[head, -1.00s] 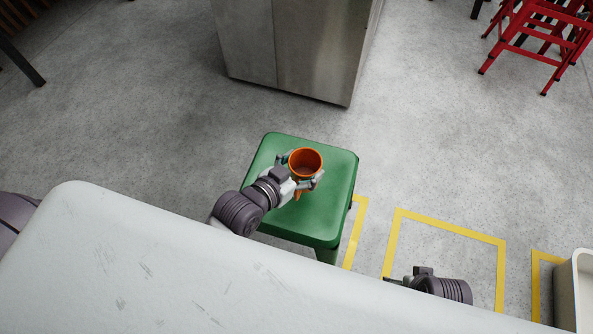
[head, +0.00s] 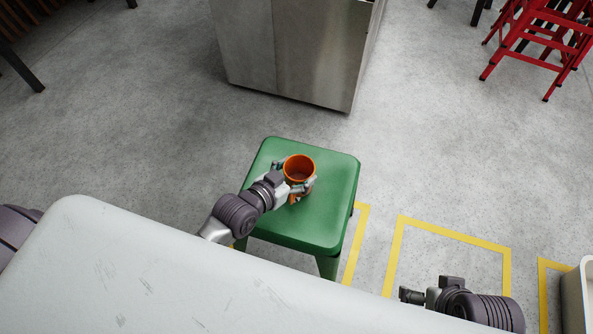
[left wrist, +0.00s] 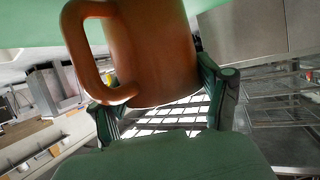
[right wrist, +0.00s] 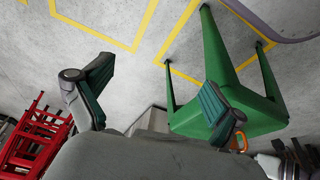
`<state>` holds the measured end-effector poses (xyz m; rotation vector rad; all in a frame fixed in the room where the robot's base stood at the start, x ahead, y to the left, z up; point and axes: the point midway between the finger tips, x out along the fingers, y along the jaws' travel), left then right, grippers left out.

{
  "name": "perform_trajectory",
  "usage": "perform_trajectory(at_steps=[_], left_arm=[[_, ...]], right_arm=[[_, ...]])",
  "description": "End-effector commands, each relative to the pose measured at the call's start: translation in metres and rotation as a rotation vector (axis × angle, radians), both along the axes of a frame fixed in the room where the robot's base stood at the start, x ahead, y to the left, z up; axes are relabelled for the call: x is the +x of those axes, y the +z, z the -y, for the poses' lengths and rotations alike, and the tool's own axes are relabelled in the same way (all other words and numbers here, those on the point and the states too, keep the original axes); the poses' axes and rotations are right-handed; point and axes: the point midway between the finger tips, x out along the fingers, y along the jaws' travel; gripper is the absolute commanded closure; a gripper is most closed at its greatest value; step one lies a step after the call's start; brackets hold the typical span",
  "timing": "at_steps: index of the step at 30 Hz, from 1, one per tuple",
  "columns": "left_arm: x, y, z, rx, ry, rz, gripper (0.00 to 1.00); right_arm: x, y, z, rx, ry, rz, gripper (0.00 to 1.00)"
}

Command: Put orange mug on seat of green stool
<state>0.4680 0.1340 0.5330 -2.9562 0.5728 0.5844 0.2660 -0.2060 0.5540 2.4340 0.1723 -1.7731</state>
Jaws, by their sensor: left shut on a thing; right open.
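The orange mug (head: 299,169) is upright over the seat of the green stool (head: 325,205), towards its back. My left gripper (head: 295,177) is shut on the mug's sides. The left wrist view shows the mug (left wrist: 150,50) between both fingers, its handle to the left, with green seat surface along the top edge. I cannot tell whether the mug's base touches the seat. My right gripper (head: 412,296) is low at the right, apart from the stool. The right wrist view shows it open and empty (right wrist: 158,80), with the stool (right wrist: 215,50) beyond it.
A pale worktop (head: 150,270) fills the front, between me and the stool. A steel cabinet (head: 300,50) stands behind the stool. Red step stools (head: 535,45) are at the far right and a pale bin (head: 573,300) at the right edge. The floor around the stool is open, with yellow lines.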

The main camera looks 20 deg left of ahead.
Motion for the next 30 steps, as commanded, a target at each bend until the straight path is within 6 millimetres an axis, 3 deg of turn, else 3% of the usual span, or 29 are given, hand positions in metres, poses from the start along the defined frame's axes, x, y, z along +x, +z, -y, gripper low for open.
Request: perform_trajectory(at_steps=[2,3,7,19,21,30], left_arm=[[0.000,-0.002,0.000,-0.001,0.000,0.002,0.72],[0.000,-0.003,0.000,0.000,0.000,-0.001,0.21],[0.000,-0.003,0.000,0.000,0.000,-0.001,0.00],[0.000,0.002,0.000,0.000,0.000,0.001,0.00],[-0.007,0.003,-0.003,0.001,0.000,-0.003,0.00],[-0.060,0.028,-0.024,0.002,-0.001,-0.004,0.00]], right_arm=[[0.000,-0.001,0.000,0.000,0.000,0.000,0.05],[0.000,-0.001,0.000,0.000,0.000,0.000,0.05],[0.000,-0.001,0.000,0.000,0.000,0.000,0.05],[0.000,0.000,0.000,0.000,0.000,0.000,0.05],[0.001,0.003,0.000,0.001,0.000,0.004,0.05],[0.014,-0.048,-0.003,-0.001,0.002,-0.030,0.05]])
